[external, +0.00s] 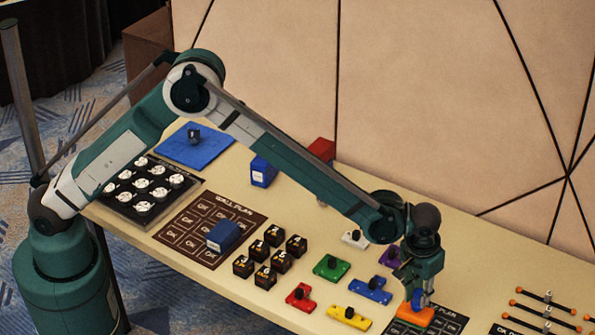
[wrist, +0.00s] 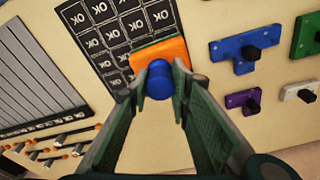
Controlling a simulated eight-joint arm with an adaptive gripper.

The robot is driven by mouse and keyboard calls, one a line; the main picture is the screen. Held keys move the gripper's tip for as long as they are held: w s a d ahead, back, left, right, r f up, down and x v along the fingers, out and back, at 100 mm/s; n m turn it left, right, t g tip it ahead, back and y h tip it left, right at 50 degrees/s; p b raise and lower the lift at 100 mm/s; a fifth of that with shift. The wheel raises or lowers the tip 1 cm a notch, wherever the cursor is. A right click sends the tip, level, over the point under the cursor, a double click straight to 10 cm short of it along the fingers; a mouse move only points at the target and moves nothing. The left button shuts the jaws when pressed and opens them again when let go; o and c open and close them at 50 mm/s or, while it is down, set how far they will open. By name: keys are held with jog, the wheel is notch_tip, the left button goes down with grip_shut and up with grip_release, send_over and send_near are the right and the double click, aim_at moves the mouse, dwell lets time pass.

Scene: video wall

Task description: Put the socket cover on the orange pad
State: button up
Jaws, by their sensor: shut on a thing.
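My gripper (external: 418,300) points down at the front right of the table. It is shut on a small blue rounded piece, seen between the fingertips in the wrist view (wrist: 159,80). This piece may be the socket cover, but its full shape is hidden by the fingers. The orange pad (external: 415,316) lies right below the fingertips. In the wrist view the orange pad (wrist: 160,52) shows just beyond the blue piece, over part of a dark card marked OK. I cannot tell whether the blue piece touches the pad.
Close by lie a blue T-shaped piece (external: 369,290), a purple piece (external: 390,257), a yellow piece (external: 348,318) and a white piece (external: 355,239), each with a dark knob. Dark cubes (external: 270,257) stand mid-table. Jointed rods (external: 545,312) lie at the right.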

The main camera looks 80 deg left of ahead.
aim_at(416, 295)
jog(key=shift+f, duration=0.25)
jog(key=shift+o, duration=1.3)
jog(key=o, duration=0.4)
jog(key=shift+r, duration=0.15)
jog(key=r, duration=0.4)
jog(key=s+r, duration=0.1)
jog(key=r, duration=0.3)
jog(key=r+p, duration=0.1)
jog(key=r, duration=0.3)
jog(key=shift+s+d, duration=0.2)
jog(key=shift+d, duration=0.15)
